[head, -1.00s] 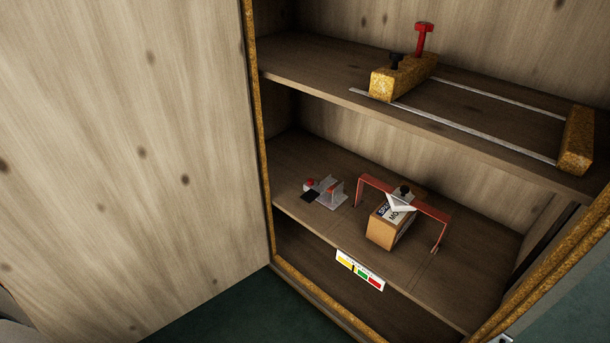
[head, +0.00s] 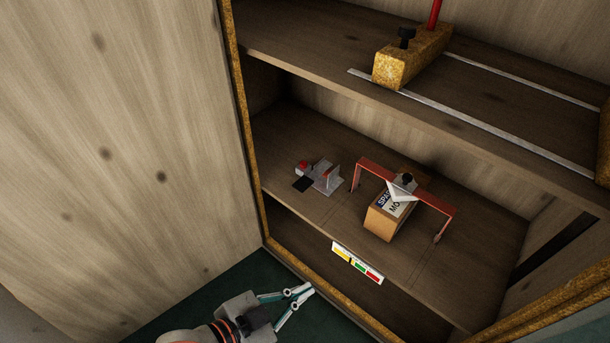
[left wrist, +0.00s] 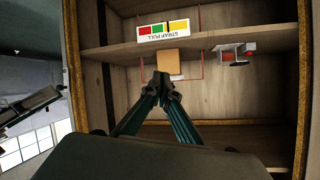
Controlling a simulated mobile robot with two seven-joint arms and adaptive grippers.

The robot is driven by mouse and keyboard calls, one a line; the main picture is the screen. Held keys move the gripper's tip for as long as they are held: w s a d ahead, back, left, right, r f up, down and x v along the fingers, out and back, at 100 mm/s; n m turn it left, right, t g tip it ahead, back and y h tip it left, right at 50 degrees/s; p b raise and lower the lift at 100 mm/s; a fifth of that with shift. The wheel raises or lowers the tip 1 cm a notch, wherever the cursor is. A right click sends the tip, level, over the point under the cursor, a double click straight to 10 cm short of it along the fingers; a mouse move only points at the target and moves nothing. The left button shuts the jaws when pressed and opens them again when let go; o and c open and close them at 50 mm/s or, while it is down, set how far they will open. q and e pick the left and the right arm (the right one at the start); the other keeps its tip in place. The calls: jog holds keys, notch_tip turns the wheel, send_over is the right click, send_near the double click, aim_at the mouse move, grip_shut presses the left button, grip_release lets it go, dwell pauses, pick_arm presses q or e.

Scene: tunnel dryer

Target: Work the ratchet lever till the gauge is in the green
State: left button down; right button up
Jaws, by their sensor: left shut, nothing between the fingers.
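The gauge (head: 357,263) is a yellow, green and red strip on the lower shelf's front edge. Its black mark stands near the yellow-green border. It also shows upside down in the left wrist view (left wrist: 163,30), marked STRAP PULL. A small grey metal device (head: 326,178) with a red part and a dark pad sits on that shelf, left of a red strap-like frame (head: 373,167) over a box. I cannot tell which part is the ratchet lever. My left gripper (head: 303,294) is shut and empty, below and in front of the shelf. My right gripper is out of view.
The labelled box (head: 381,224) stands under the red frame. The upper shelf (head: 310,54) overhangs and carries a yellowish block (head: 414,60) on metal rails. A wooden panel (head: 110,150) stands at the left. The space before the lower shelf is open.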

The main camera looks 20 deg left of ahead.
pick_arm(q)
jog(key=w+d+f+m+g+h, duration=0.1)
jog(key=w+d+m+g+h, duration=0.15)
jog(key=w+m, duration=1.2)
jog(key=w+a+r+m+y, duration=0.1)
jog(key=w+a+r+m, duration=0.2)
jog(key=w, duration=0.3)
jog(key=w+a+r+m+g+y, duration=0.1)
jog(key=w+a+r+m, duration=0.2)
jog(key=w+a, duration=0.3)
jog(key=w+a+r+m+g+y, duration=0.1)
jog(key=w+a+r+m, duration=0.3)
jog(key=w, duration=0.3)
jog(key=shift+a+m+p, duration=0.25)
jog(key=shift+m+p, duration=0.15)
jog(key=shift+m, duration=0.05)
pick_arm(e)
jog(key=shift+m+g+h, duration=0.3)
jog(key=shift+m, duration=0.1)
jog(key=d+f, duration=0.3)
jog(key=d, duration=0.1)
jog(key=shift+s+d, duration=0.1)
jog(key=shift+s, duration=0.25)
pick_arm(q)
jog(key=shift+w+f+y, duration=0.1)
jog(key=shift+w+y, duration=0.05)
jog(key=shift+y, duration=0.1)
